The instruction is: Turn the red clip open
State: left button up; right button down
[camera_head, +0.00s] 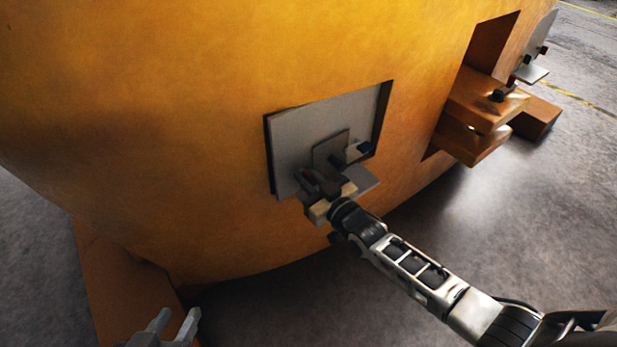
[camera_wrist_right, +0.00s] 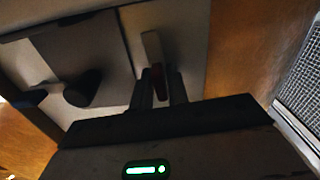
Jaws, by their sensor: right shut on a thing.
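The red clip (camera_head: 307,174) sits at the lower left of a grey plate (camera_head: 293,145) set in a recess of the orange casting. In the right wrist view the clip shows as a light bar with a dark red part (camera_wrist_right: 157,74). My right gripper (camera_head: 321,187) is at the clip and hides part of it. In the wrist view its two dark fingers (camera_wrist_right: 159,90) stand on either side of the red part, shut on it. My left gripper (camera_head: 177,323) is at the bottom left of the head view, fingers apart and empty, away from the plate.
A dark clip (camera_head: 362,147) is at the right of the plate, with a small grey ledge (camera_head: 362,182) below. The orange casting (camera_head: 180,120) fills most of the head view. A second recess with orange blocks (camera_head: 485,105) is at the right. Grey floor (camera_head: 540,220) lies open there.

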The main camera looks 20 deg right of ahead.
jog(key=shift+m, duration=0.6)
pick_arm(q)
jog(key=shift+s+f, duration=0.15)
jog(key=shift+s, duration=0.05)
pick_arm(e)
jog(key=c, duration=1.5)
grip_release()
jog(key=shift+s+d, duration=0.1)
jog(key=shift+s, duration=0.05)
jog(key=shift+s+d, duration=0.1)
jog(key=shift+s, duration=0.25)
pick_arm(q)
jog(key=shift+w+a+r+p, duration=0.1)
jog(key=shift+r+p, duration=0.35)
jog(key=shift+p, duration=0.7)
pick_arm(e)
jog(key=v, duration=1.5)
pick_arm(q)
jog(key=shift+r, duration=0.2)
